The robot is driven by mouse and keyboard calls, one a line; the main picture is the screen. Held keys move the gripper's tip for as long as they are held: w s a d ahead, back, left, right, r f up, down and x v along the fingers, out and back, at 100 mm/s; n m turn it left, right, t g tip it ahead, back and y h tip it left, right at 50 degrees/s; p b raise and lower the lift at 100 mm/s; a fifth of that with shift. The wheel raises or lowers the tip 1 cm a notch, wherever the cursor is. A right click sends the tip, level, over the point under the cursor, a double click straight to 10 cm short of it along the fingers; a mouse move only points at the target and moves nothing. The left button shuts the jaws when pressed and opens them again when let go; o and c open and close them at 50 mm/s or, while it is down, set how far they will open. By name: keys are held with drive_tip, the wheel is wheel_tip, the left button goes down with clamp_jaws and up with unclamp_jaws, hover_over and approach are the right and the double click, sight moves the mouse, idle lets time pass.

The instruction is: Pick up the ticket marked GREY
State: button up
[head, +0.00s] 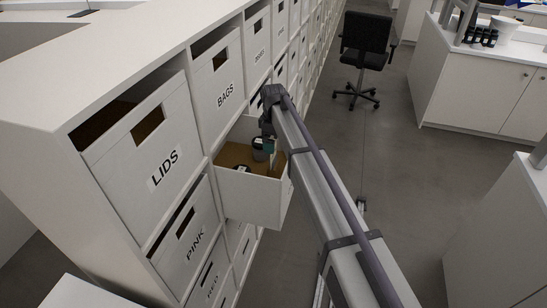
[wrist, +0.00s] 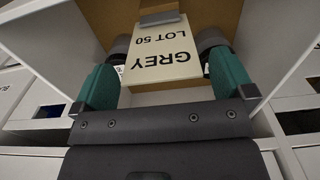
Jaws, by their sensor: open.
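The ticket marked GREY (wrist: 162,60) is a cream card that also reads LOT 50. It shows upside down in the wrist view, with a grey piece (wrist: 160,18) at its far edge. My gripper (wrist: 165,52) is open, its teal fingers on either side of the ticket, with no clear grip on it. In the head view my gripper (head: 269,148) reaches down into an open white drawer (head: 250,198) with a brown bottom. The ticket cannot be made out in the head view.
Dark round items (head: 242,168) lie in the open drawer. Its white walls stand close around my gripper. Closed drawers marked LIDS (head: 165,165), BAGS (head: 225,95) and PINK (head: 195,243) are nearby. A black chair (head: 365,45) stands on the open floor behind.

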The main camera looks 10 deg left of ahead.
wheel_tip(320, 180, down, 4)
drive_tip(key=shift+b, duration=1.2)
drive_tip(key=shift+r, duration=0.25)
drive_tip(key=shift+c, duration=0.3)
drive_tip(key=c, duration=0.7)
wheel_tip(320, 180, up, 10)
drive_tip(key=p, duration=1)
drive_tip(key=shift+r+p, duration=0.2)
drive_tip(key=shift+p, duration=0.2)
drive_tip(key=shift+c, duration=0.2)
drive_tip(key=shift+f, duration=0.25)
